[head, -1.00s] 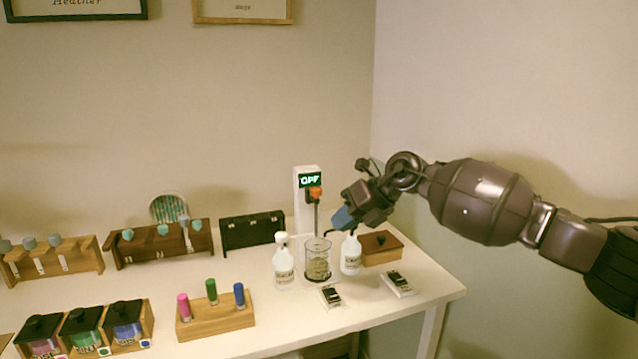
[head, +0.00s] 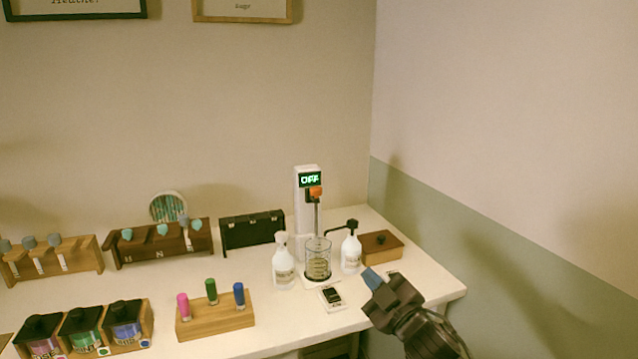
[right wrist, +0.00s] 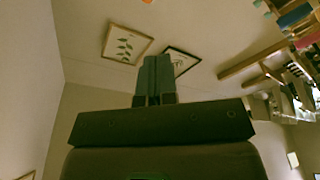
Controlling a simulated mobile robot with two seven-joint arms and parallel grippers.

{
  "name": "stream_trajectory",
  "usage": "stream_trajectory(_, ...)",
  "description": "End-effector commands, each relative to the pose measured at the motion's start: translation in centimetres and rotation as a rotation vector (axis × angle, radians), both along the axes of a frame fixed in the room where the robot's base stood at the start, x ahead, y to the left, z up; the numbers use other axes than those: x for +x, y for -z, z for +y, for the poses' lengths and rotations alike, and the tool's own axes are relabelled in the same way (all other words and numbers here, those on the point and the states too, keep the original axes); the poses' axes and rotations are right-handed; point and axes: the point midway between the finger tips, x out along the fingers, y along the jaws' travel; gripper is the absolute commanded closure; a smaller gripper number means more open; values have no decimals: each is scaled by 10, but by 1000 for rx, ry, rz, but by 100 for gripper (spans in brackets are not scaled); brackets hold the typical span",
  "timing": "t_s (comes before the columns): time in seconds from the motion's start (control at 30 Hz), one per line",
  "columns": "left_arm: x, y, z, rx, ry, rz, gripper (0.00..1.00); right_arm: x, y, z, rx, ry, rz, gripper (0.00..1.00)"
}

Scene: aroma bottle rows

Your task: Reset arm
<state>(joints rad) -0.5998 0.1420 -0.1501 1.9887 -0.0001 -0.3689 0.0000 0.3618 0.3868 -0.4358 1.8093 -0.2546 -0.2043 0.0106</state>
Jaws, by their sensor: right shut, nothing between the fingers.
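My right gripper (head: 372,278) is at the table's right front edge in the head view, its blue-grey fingers pointing up and left. The fingers are together with nothing between them, and they also show closed in the right wrist view (right wrist: 153,80). My left gripper is not in view.
A white table (head: 260,345) holds a mixer stand (head: 304,215) with a glass beaker (head: 318,262), two white bottles (head: 283,268) (head: 351,254) and a brown box (head: 382,247). A rack with three coloured vials (head: 215,318) and several jars stand left. The space right of the table is clear.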

Motion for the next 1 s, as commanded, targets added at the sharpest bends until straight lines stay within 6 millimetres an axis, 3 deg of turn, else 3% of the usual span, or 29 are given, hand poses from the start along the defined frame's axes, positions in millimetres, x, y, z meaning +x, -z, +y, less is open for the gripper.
stream_trajectory(0.1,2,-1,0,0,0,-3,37,-23,44,-28,102,74,156,100)
stream_trajectory(0.37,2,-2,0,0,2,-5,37,-87,131,-84,290,225,434,100)
stream_trajectory(0.7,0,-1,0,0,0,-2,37,-204,228,-148,432,438,673,100)
stream_trajectory(0.9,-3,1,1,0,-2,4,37,-277,277,-168,449,547,802,100)
stream_trajectory(1.0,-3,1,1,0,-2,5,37,-301,290,-170,449,572,843,100)
